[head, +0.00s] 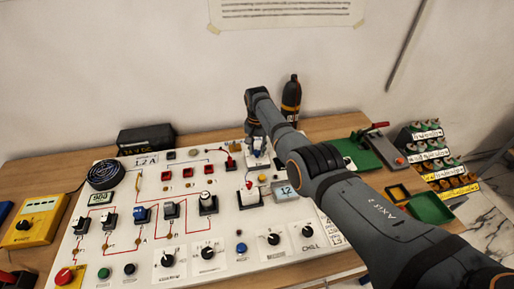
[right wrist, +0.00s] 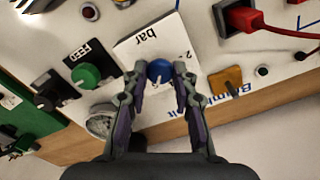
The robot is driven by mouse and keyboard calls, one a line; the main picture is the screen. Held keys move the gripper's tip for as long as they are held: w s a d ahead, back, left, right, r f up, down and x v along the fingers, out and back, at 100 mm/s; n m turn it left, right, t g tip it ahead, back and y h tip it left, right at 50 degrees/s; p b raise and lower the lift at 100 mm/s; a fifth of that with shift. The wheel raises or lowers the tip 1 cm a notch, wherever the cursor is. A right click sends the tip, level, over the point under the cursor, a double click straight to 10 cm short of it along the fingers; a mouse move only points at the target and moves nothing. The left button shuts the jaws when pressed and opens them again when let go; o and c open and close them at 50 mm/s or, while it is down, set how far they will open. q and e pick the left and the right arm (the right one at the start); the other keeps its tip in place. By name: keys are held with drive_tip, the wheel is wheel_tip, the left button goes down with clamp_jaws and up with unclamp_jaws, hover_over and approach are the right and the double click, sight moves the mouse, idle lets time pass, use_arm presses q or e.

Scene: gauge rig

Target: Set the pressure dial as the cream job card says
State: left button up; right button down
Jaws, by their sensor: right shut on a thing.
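The pressure dial is a blue knob (right wrist: 160,70) on a white plate (right wrist: 135,48) marked "bar" in the right wrist view. My right gripper (right wrist: 160,82) has its two fingers on either side of the knob and is shut on it. In the head view my right gripper (head: 256,142) is at the back edge of the white panel (head: 225,225), and the knob is hidden there. The fingers partly hide the scale, so the exact setting is unclear. I cannot make out a cream job card for certain. My left gripper is not in view.
A green knob (right wrist: 86,75) and a round grey part (right wrist: 102,122) are close left of the fingers, and an orange block (right wrist: 225,80) is close right. A dark bottle (head: 291,98) stands behind my right arm. A red plug (right wrist: 245,18) with its lead is nearby.

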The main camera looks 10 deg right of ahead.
sight(257, 152)
drive_tip(key=n, duration=0.3)
drive_tip(key=shift+n, duration=2.2)
drive_tip(key=c, duration=1.1)
unclamp_jaws()
drive_tip(key=shift+o, duration=0.2)
drive_tip(key=shift+r, duration=0.1)
wheel_tip(257, 152, up, 12)
